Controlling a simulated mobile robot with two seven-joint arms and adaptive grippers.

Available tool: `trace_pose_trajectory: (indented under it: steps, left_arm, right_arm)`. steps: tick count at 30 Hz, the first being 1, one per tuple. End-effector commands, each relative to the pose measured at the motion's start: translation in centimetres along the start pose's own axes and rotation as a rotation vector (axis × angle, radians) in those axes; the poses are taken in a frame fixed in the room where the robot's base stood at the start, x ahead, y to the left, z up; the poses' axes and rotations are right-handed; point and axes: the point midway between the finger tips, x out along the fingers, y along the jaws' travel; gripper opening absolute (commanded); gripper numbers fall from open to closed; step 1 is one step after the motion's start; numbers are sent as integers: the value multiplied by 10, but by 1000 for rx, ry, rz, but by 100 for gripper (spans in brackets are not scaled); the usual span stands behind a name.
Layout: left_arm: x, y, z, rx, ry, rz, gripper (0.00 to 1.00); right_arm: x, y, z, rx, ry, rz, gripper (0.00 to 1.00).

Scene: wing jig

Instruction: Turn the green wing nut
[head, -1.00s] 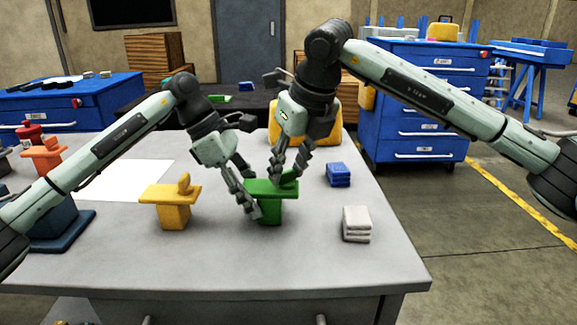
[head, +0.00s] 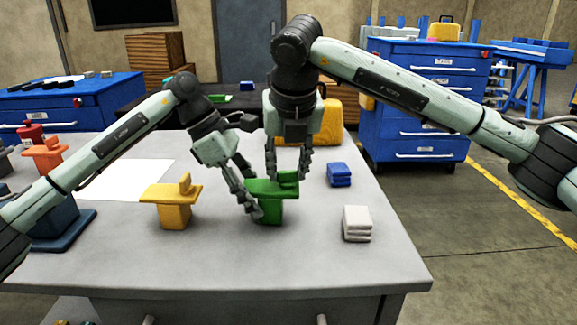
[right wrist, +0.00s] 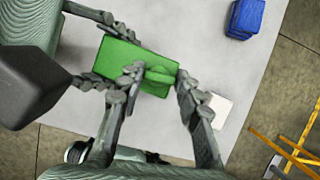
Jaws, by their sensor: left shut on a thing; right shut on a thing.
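The green wing nut (head: 288,177) stands on top of a green block (head: 262,187) with a wide flat top, on the grey bench. My right gripper (head: 287,172) points straight down from above, its fingers on either side of the wing nut and shut on it. In the right wrist view the wing nut (right wrist: 160,76) sits between the two fingertips, above the green top plate (right wrist: 117,53). My left gripper (head: 252,193) comes in from the left and is shut on the green block, with fingers at its near and far sides. The fingers partly hide the block.
A yellow block (head: 172,195) with its own wing nut stands to the left. An orange one (head: 45,155) is farther left. Blue pieces (head: 339,174) and a white stack (head: 357,223) lie to the right. The bench front is clear.

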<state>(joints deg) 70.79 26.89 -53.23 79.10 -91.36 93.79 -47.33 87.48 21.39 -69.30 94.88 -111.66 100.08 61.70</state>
Motion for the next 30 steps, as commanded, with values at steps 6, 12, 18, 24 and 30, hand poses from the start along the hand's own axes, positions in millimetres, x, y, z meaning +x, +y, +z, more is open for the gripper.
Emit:
trace_pose_trajectory:
  steps: [6,12,18,24,30]
  left_arm:
    - [-1,0,0,0,-1,1,1]
    - [-1,0,0,0,-1,1,1]
    - [-1,0,0,-1,-1,1,1]
    - [0,0,0,-2,-1,1,1]
    - [0,0,0,-2,-1,1,1]
  right_arm:
    - [0,1,0,108,0,-45,5]
    - [-1,1,1,161,-1,-67,5]
    - [-1,1,1,178,-2,-74,5]
    - [-1,1,1,179,-2,-73,5]
    - [-1,1,1,178,-2,-73,46]
